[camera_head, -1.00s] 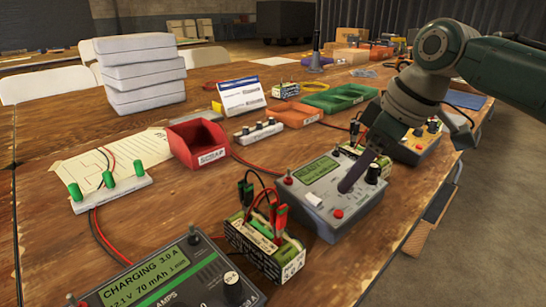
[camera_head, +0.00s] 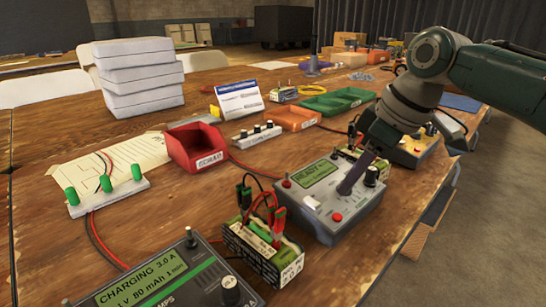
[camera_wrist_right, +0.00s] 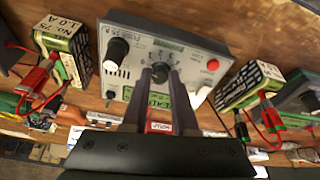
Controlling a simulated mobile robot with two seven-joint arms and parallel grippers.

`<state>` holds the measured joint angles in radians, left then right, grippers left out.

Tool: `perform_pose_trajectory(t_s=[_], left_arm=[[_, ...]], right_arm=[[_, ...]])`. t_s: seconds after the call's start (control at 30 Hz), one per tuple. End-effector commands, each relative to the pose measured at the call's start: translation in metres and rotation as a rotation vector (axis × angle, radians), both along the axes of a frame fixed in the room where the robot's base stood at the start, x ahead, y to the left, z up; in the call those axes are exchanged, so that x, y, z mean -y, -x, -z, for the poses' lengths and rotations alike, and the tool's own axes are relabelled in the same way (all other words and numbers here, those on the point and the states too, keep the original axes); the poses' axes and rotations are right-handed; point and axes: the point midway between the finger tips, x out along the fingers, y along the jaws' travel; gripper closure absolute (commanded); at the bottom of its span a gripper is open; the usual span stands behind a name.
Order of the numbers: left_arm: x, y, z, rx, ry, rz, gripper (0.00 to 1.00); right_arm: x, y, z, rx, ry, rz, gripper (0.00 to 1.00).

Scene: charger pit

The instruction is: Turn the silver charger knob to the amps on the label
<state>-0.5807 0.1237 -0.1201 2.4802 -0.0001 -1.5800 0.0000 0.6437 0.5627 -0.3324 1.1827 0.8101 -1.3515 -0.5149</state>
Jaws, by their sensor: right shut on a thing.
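The silver charger (camera_head: 318,226) stands on the bench, its screen (camera_head: 318,172) lit green with text like "READY". My right gripper (camera_head: 346,190) points down onto its face. In the right wrist view my gripper (camera_wrist_right: 160,73) is shut on a dark knob (camera_wrist_right: 160,68) in the middle of the charger face, under a numbered scale (camera_wrist_right: 166,47). The fingers hide most of the knob and its pointer, so its setting cannot be read. A battery pack (camera_wrist_right: 63,45) on the left has a label that seems to read "No 75 1.0 A". My left gripper is out of view.
The charger also has a black knob (camera_head: 371,176) and red buttons (camera_head: 337,217). Another battery pack (camera_head: 262,252) with clips stands close beside it, before a dark charger (camera_head: 165,280) reading "CHARGING 3.0 A". A red bin (camera_head: 193,148) lies behind. Bare wood is at the front.

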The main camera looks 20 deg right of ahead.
Motion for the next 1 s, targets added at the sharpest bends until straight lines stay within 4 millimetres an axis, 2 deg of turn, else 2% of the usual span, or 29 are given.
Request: perform_pose_trajectory(t_s=[0.37, 0.8, 1.0], left_arm=[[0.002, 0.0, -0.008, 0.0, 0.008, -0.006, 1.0], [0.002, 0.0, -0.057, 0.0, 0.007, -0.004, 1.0], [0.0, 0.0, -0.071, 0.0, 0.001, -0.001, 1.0]], right_arm=[[-0.001, 0.0, -0.003, -0.003, -0.006, 0.027, 1.0], [-0.002, 0.001, -0.005, -0.023, -0.052, 0.287, 1.0], [-0.003, 0.001, -0.004, -0.029, -0.072, 0.405, 1.0]])
